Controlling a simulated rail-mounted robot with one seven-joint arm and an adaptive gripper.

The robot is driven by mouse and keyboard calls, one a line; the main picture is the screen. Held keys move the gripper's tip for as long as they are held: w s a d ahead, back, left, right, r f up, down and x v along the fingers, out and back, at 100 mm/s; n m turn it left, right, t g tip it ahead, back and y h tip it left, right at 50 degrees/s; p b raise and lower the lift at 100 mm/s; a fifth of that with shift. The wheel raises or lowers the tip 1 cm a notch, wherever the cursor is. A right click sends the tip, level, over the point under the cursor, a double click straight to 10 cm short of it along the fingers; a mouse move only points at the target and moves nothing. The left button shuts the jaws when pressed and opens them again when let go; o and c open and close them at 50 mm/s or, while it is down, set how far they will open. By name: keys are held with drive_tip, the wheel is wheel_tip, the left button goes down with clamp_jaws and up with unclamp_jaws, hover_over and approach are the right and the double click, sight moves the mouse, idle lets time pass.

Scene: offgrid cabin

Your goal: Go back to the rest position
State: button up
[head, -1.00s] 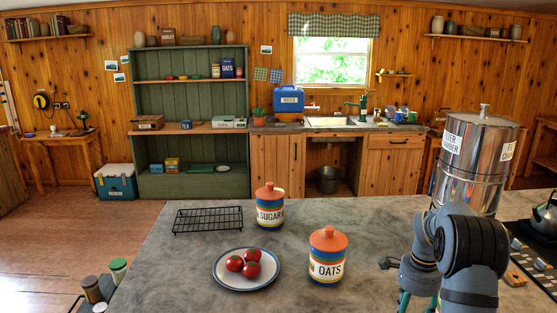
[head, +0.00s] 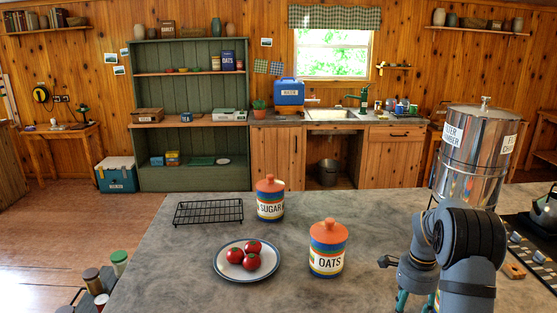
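My arm stands at the right front of the head view, bent at a dark joint. My gripper (head: 416,300) points down beside it near the bottom edge. Two teal finger parts show at the bottom, but the tips are cut off by the frame, so I cannot tell its opening. No object shows in it. An oats canister (head: 327,249) with an orange lid stands to its left on the grey counter (head: 200,290).
A sugar canister (head: 270,198), a plate (head: 219,270) with tomatoes and a black wire rack (head: 208,212) stand left. A steel water filter (head: 476,150) stands behind my arm. A stove (head: 535,245) is at the right. Jars (head: 93,281) sit at the lower left.

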wheel_tip(320, 180, up, 9)
wheel_tip(320, 180, down, 11)
drive_tip(key=shift+s+r, duration=0.1)
drive_tip(key=shift+r, duration=0.05)
wheel_tip(320, 180, up, 14)
drive_tip(key=p, duration=1.4)
